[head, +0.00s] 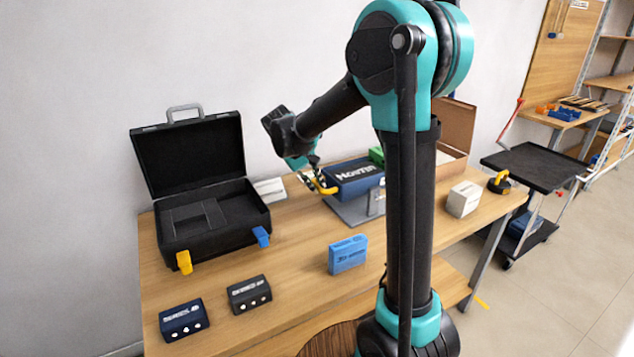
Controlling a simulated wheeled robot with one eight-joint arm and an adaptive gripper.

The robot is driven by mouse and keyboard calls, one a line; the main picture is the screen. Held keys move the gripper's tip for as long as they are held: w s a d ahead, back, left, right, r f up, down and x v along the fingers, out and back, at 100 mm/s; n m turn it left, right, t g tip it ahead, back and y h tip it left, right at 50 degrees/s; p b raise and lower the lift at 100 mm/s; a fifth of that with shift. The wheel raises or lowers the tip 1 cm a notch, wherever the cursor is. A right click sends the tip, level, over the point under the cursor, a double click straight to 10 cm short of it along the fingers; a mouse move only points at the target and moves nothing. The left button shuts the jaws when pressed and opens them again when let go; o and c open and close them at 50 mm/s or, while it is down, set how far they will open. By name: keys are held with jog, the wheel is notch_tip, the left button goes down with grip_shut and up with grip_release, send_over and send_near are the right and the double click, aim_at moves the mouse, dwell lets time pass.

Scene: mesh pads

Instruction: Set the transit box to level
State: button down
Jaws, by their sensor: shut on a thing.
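No label I can read marks the transit box. A blue box (358,178) with white lettering rests on a grey stand (352,212) and looks tilted. My gripper (316,179) is at the box's left end, shut on a yellow curved piece (328,190) there. Whether that piece is joined to the blue box I cannot tell. A black case (213,236) stands at the left of the table with its lid (190,155) up. It has a yellow latch (184,262) and a blue latch (261,237) on its front. My arm hides part of the stand's right side.
The wooden table (290,290) holds a dark blue box (183,320), a black box (249,294), a light blue box (348,254), a white box (463,199) and a black item with a yellow handle (500,182). A black cart (535,168) stands at right.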

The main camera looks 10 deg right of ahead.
jog(key=shift+s+a+f, duration=0.15)
jog(key=shift+f, duration=0.1)
jog(key=c, duration=1.5)
grip_release()
jog(key=v, duration=1.2)
